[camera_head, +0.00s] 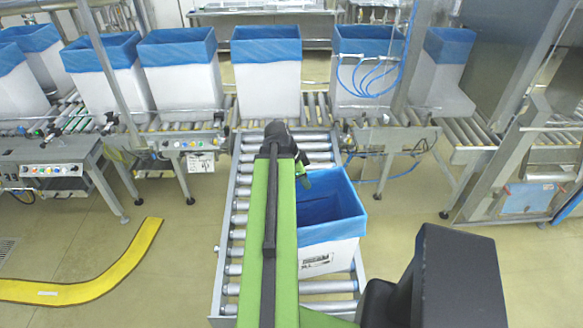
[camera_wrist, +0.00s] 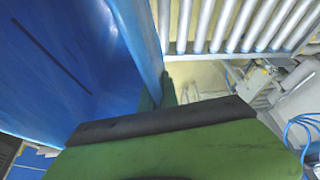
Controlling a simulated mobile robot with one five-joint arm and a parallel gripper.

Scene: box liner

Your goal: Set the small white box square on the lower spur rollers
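The small white box (camera_head: 335,256) with a blue liner (camera_head: 333,227) folded over its rim stands upright on the spur rollers (camera_head: 324,286), on their right side. Its near bottom edge looks turned at an angle to the rollers. My gripper (camera_head: 303,180) is at the box's far left rim, partly hidden behind my green arm. In the wrist view, the blue liner wall (camera_wrist: 130,50) runs down to my green and black gripper (camera_wrist: 160,98). A green finger shows beside the wall; whether the fingers touch or pinch it I cannot tell.
Several tall white boxes with blue liners (camera_head: 267,75) stand on the main conveyor behind. A metal frame (camera_head: 525,150) stands at the right. A yellow floor strip (camera_head: 100,283) lies at the left. Bare rollers (camera_head: 314,163) lie beyond the small box.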

